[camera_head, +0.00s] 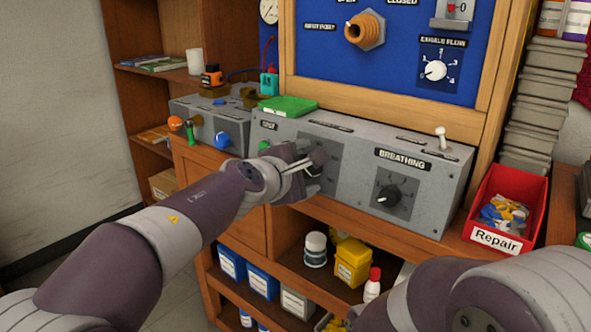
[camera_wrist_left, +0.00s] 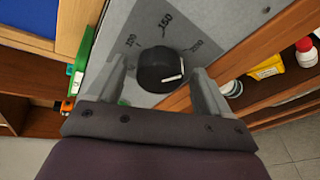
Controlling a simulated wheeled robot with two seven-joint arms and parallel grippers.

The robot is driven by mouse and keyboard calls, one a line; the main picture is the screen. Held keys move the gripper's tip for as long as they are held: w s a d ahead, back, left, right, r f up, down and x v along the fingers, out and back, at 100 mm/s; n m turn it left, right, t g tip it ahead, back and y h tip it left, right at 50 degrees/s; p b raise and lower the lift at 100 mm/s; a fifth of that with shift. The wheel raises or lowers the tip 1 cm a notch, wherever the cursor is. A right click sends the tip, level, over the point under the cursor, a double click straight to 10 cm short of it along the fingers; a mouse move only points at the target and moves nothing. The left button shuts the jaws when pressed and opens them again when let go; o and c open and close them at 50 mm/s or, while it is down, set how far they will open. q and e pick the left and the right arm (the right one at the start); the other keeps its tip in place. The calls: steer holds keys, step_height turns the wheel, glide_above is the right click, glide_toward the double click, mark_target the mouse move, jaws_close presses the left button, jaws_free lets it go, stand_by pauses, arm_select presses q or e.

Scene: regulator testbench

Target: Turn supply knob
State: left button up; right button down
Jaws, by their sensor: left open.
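A black round knob (camera_wrist_left: 162,70) with a white pointer line is on a grey dial plate (camera_wrist_left: 128,82) marked with numbers, 150 among them. In the wrist view my left gripper (camera_wrist_left: 160,76) is open, with one finger on either side of the knob; I cannot tell whether they touch it. The pointer is on the knob's right side in that view. In the head view my left gripper (camera_head: 314,163) is at the front of the grey test box (camera_head: 356,170) and hides most of this knob. My right gripper is not in view; only my right arm shows at lower right.
A second black knob (camera_head: 388,196) labelled BREATHING is to the right on the same box, below a small toggle switch (camera_head: 442,138). A red Repair bin (camera_head: 508,208) stands at right. A green block (camera_head: 287,106) lies on top of the box. Shelves below hold bottles.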

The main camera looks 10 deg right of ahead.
arm_select(q)
steer(key=v, duration=1.2)
steer(key=shift+s+r, duration=0.1)
